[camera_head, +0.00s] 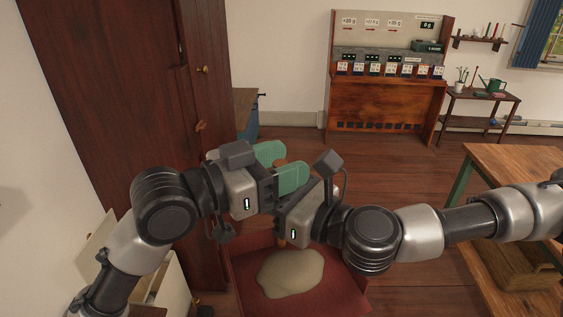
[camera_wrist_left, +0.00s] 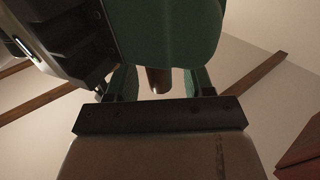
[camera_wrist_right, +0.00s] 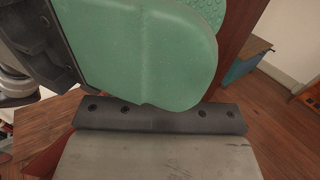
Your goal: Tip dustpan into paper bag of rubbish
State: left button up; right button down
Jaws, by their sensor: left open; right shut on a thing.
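My left gripper (camera_head: 277,167) is open, with broad green fingers. My right gripper is shut and close against it in the head view, its fingers largely hidden behind the left one's green pads. A brown rounded rod (camera_wrist_left: 158,80) shows between the green fingers in the left wrist view. I cannot make out a dustpan pan or a paper bag.
A red seat (camera_head: 245,274) with a flat beige patch (camera_head: 290,272) is below the grippers. A tall dark wooden cabinet (camera_head: 120,100) stands at left, a wooden table (camera_head: 510,160) at right. A wooden display unit (camera_head: 375,100) is at the back, with open floor before it.

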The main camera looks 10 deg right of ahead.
pick_arm(q)
grip_shut()
pick_arm(e)
jog(key=c, duration=0.9)
grip_release()
